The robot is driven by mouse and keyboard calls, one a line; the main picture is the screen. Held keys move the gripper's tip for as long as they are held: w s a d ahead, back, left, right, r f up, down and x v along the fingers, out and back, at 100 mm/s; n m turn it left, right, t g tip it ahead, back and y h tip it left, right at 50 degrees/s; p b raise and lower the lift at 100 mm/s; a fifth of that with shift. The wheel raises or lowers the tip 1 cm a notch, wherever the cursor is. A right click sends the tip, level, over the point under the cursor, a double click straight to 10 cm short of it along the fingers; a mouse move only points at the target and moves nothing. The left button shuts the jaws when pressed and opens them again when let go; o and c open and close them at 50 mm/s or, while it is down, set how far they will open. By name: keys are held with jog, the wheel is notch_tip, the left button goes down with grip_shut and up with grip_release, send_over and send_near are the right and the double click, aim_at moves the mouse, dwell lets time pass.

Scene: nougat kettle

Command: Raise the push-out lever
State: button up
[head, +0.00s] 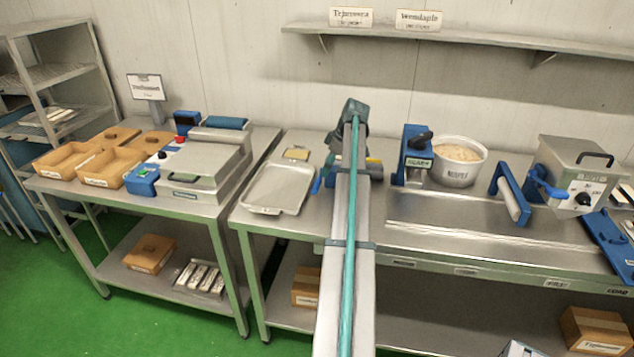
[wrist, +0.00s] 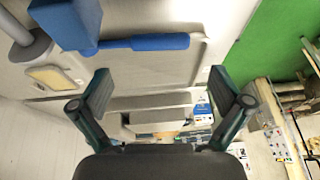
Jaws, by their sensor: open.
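A blue bar-like handle (wrist: 150,43) with a blue block (wrist: 68,24) at its left end lies across the upper part of the wrist view. It looks like the push-out lever, but no label confirms this. In the head view, blue parts (head: 325,180) show beside my arm, which hides most of what is there. My gripper (wrist: 160,93) is open and empty. Its two fingers stand wide apart, with the blue handle beyond them in the picture and no visible contact. The fingers cannot be made out in the head view.
A metal tray (head: 268,208) and a yellowish pad (head: 297,153) lie left of my arm. To the right stand a blue device with a black knob (head: 421,140), a white pot (head: 457,172), a blue-framed roller (head: 510,193) and a steel box (head: 578,165). A shelf (head: 470,40) runs above.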

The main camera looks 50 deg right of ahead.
aim_at(317, 183)
jog(key=p+x, duration=0.1)
jog(key=x, duration=0.6)
jog(key=shift+w+a+f+p, duration=0.1)
jog(key=shift+f+p, duration=0.05)
jog(key=shift+p, duration=0.2)
